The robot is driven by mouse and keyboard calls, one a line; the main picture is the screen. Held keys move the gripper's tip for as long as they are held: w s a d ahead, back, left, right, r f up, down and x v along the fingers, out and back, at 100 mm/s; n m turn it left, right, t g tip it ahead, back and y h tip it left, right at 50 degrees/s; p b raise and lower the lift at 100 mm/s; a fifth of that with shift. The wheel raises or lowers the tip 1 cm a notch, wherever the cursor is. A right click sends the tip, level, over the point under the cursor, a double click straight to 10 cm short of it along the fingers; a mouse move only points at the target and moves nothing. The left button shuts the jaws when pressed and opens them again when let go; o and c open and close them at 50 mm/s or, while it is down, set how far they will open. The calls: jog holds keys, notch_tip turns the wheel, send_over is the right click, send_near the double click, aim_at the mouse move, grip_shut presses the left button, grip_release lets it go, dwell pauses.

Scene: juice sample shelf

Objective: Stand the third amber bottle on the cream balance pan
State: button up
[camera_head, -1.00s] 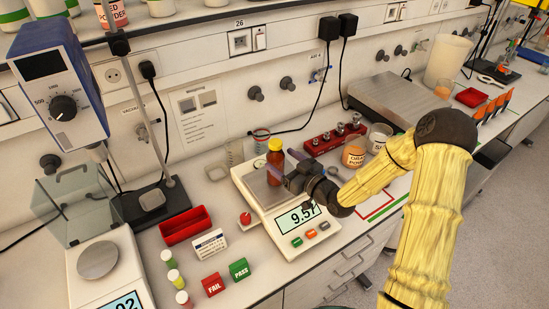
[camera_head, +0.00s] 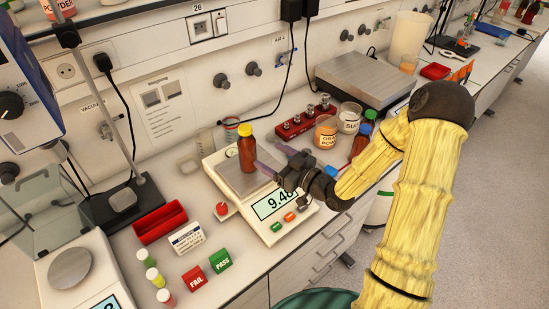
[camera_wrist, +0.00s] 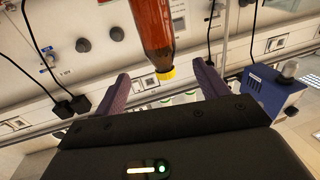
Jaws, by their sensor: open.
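An amber bottle with a yellow cap (camera_head: 247,155) stands upright on the steel pan (camera_head: 229,182) of the cream balance (camera_head: 285,232). The balance display reads about 9.48. My gripper (camera_head: 269,156) is open and empty just right of the bottle, its purple fingers pointing at it. In the wrist view, which looks inverted, the bottle (camera_wrist: 155,35) appears just beyond the gap between the open fingers (camera_wrist: 160,85), apparently clear of them. Another amber bottle (camera_head: 361,142) with a blue cap stands on the bench to the right, partly hidden by my arm.
Left of the balance are a red tray (camera_head: 161,222), a small card (camera_head: 187,238), FAIL (camera_head: 194,278) and PASS (camera_head: 221,261) blocks and several small vials. Behind right are a red weight block (camera_head: 305,122), an orange powder jar (camera_head: 326,132) and a white jar (camera_head: 349,118).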

jog(key=s+d+f+m+g+h, duration=0.3)
jog(key=s+d+g+h, duration=0.3)
jog(key=h, duration=0.4)
jog(key=s+d+r+m+g+h, duration=0.1)
jog(key=s+d+r+m+g, duration=0.1)
jog(key=s, duration=0.4)
jog(key=s+d+r+m+g+h, duration=0.1)
jog(key=s+d+r+m+g, duration=0.1)
jog(key=s+m, duration=0.2)
jog(key=s, duration=0.3)
jog(key=shift+h, duration=0.4)
